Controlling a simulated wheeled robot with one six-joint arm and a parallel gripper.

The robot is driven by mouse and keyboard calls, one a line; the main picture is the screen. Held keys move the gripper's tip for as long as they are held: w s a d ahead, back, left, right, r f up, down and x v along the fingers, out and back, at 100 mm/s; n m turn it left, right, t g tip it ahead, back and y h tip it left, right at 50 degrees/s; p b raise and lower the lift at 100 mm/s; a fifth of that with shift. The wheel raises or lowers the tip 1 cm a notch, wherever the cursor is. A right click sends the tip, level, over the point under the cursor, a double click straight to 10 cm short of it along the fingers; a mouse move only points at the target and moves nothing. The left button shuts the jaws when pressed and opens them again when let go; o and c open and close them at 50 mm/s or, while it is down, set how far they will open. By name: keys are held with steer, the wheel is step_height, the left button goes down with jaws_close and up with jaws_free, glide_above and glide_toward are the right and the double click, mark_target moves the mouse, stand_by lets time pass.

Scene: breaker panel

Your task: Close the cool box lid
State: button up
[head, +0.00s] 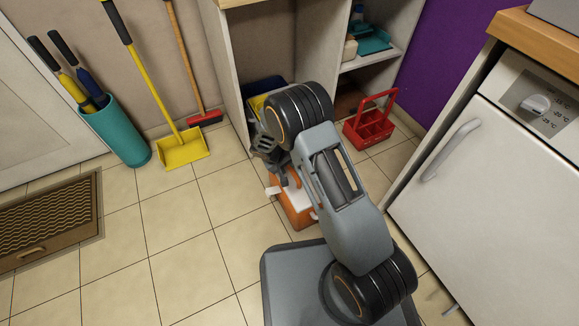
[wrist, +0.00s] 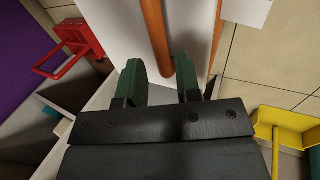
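The cool box (head: 293,212) is orange with white parts and stands on the tiled floor, partly hidden behind my arm in the head view. In the wrist view a broad white surface (wrist: 112,22) of it fills the top, with an orange bar (wrist: 154,38) across it. How far the lid is open cannot be told. My gripper (head: 283,178) is over the box, pointing down. In the wrist view its green fingers (wrist: 160,82) are apart, with the bar's near end showing between them. I cannot tell whether they touch it.
A shelf unit (head: 232,75) stands behind the box, with a red caddy (head: 371,122) to the right. A white appliance (head: 490,185) is at the right. A yellow dustpan (head: 183,149) and teal bin (head: 117,132) stand left.

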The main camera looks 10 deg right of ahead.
steer(key=p+v, duration=0.3)
steer(key=v, duration=0.7)
steer(key=shift+r, duration=0.15)
steer(key=s+d+r+m+y+p, duration=0.15)
steer(key=r+p, duration=0.35)
steer(key=r, duration=0.5)
steer(key=d+r+h+p, duration=0.1)
steer(key=d+r+p, duration=0.2)
steer(key=r+p, duration=0.5)
steer(key=s+d+r+y+p, duration=0.1)
steer(key=s+d+r+p, duration=0.2)
steer(key=r, duration=1.1)
steer(key=s+d+r+m+t+y+p, duration=0.1)
steer(key=s+d+r+y+p, duration=0.1)
steer(key=s+r+p, duration=0.6)
steer(key=s+d+r+m+t+y+p, duration=0.1)
steer(key=s+d+r+p, duration=0.2)
steer(key=s+r+p, duration=0.3)
step_height(320, 180, up, 14)
steer(key=p, duration=0.5)
steer(key=shift+s+d+p, duration=0.3)
steer(key=shift+s+d, duration=0.05)
steer(key=shift+d, duration=0.05)
